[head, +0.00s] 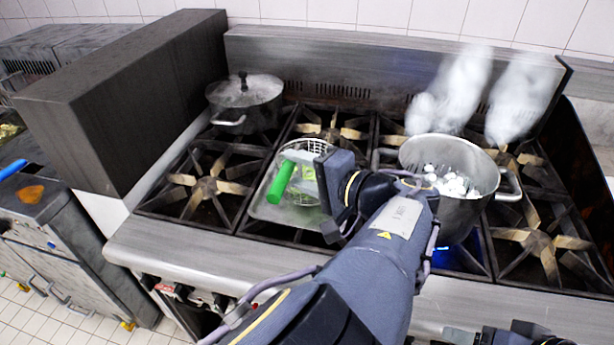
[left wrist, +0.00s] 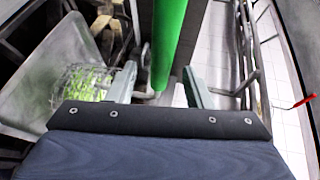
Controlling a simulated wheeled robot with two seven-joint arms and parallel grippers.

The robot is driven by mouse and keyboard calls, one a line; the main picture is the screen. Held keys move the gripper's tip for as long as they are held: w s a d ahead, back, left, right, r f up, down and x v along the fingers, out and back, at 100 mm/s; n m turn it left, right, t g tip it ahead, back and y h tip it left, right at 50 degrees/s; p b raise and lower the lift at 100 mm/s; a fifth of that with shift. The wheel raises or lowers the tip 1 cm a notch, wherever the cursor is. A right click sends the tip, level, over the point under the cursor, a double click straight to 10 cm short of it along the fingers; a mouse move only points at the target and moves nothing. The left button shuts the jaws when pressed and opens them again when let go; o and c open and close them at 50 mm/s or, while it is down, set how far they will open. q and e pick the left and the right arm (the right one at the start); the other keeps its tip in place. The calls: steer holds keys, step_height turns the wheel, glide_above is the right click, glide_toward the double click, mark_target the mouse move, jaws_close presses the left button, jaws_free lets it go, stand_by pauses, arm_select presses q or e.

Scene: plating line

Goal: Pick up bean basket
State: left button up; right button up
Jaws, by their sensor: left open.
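The bean basket (head: 318,146) is a wire mesh basket with a bright green handle, resting on a metal tray (head: 268,212) on the stove. In the left wrist view, green beans show in its mesh (left wrist: 85,82), and the green handle (left wrist: 168,45) runs upright in the picture between my fingers. My left gripper (head: 292,174) is open at the handle, one finger on each side; it also shows in the left wrist view (left wrist: 160,88). I cannot tell whether either finger touches the handle. My left gripper and forearm hide part of the basket and tray.
A steaming pot (head: 455,205) with white contents stands right of my left arm over a blue flame. A lidded pot (head: 245,102) stands at the back left. A dark, box-like unit (head: 120,100) rises at the left. Dark parts of my right arm show at the bottom right.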

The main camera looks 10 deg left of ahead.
mark_target(293, 168)
arm_select(q)
steer(key=shift+x, duration=1.6)
steer(key=shift+s, duration=0.1)
steer(key=shift+c, duration=0.5)
jaws_close()
steer(key=shift+r, duration=0.2)
